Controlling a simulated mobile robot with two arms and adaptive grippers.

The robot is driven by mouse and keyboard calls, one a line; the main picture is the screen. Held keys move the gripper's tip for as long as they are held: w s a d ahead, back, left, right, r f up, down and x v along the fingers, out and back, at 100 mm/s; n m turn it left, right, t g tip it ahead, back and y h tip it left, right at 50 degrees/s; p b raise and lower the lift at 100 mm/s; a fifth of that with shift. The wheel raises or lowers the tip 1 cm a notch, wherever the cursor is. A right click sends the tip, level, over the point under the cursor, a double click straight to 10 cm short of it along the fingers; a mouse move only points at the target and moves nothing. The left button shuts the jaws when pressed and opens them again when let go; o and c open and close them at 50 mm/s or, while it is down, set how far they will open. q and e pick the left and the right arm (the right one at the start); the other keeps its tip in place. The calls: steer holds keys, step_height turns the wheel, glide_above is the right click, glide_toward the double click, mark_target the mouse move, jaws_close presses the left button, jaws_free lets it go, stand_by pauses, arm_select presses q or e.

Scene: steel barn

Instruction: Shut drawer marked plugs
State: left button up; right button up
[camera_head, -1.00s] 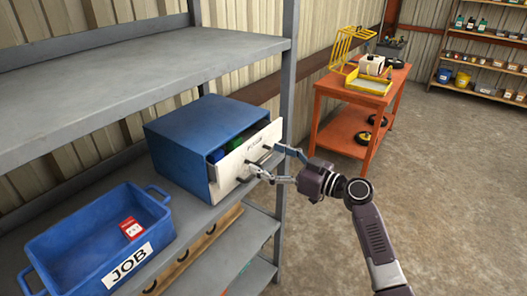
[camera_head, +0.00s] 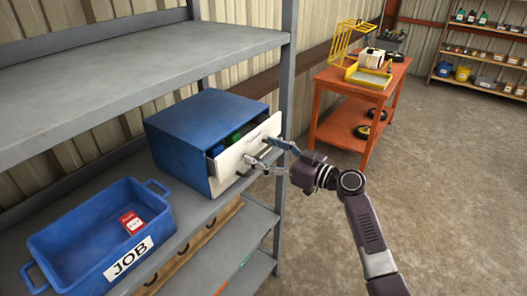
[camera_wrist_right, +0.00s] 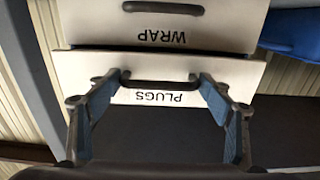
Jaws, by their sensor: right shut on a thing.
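The blue cabinet (camera_head: 180,150) stands on the grey shelf. Its upper drawer, with a white front (camera_head: 230,166), sticks out a little, and blue and green items show in the gap behind the front. In the right wrist view, which is upside down, the drawer front marked PLUGS (camera_wrist_right: 220,74) has a dark handle (camera_wrist_right: 160,85). My right gripper (camera_head: 264,153) is at this front, with its fingers on either side of the handle; it also shows in the right wrist view (camera_wrist_right: 160,88). It is shut on the handle. My left gripper is not in view.
Another drawer front, marked WRAP (camera_wrist_right: 220,20), shows beside it in the wrist view. A blue JOB bin (camera_head: 70,230) with a red packet (camera_head: 131,221) stands left on the shelf (camera_head: 185,222).

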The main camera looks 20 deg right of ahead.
mark_target(254, 147)
steer(key=b+x, duration=0.2)
steer(key=b, duration=0.1)
steer(key=shift+w+a+f, duration=0.2)
steer(key=shift+w+a, duration=0.05)
steer(key=shift+w+a+r, duration=0.15)
steer(key=shift+w+a, duration=0.1)
steer(key=shift+w, duration=0.1)
steer(key=shift+r, duration=0.15)
steer(key=o, duration=1.3)
steer(key=shift+o, duration=0.7)
steer(key=shift+w+a, duration=0.2)
steer(key=shift+s+d, duration=0.25)
steer(key=shift+s, duration=0.05)
steer(key=v, duration=1.1)
steer(key=shift+s+d, duration=0.1)
